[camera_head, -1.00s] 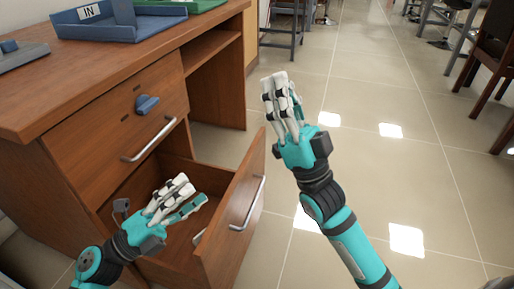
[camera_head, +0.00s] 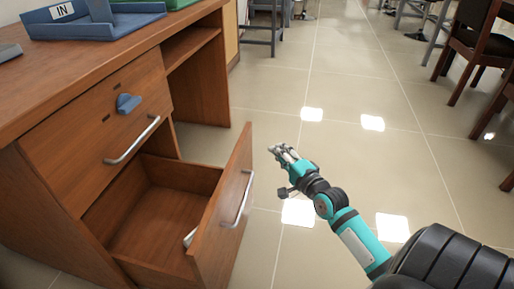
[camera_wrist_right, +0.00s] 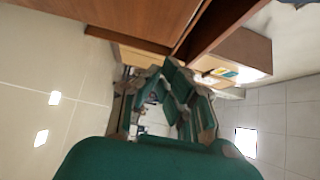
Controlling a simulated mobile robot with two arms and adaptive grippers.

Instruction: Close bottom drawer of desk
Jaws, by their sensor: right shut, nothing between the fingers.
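The wooden desk (camera_head: 60,160) stands at the left of the head view. Its bottom drawer (camera_head: 222,215) is pulled well out, with an empty interior and a metal bar handle (camera_head: 238,200) on the outer face of its front. My right gripper (camera_head: 284,157) is right of the drawer front, apart from it, above the tiled floor. It is shut with nothing in it. In the right wrist view, my right gripper's teal fingers (camera_wrist_right: 168,95) fill the lower middle, below brown wood of the desk. My left gripper is out of view.
The upper drawer (camera_head: 95,125) is shut, with a bar handle and a blue knob-like piece (camera_head: 128,103). A blue tray (camera_head: 90,22) marked IN sits on the desktop. Chairs (camera_head: 475,50) stand at the far right. Tiled floor (camera_head: 330,110) right of the drawer is clear.

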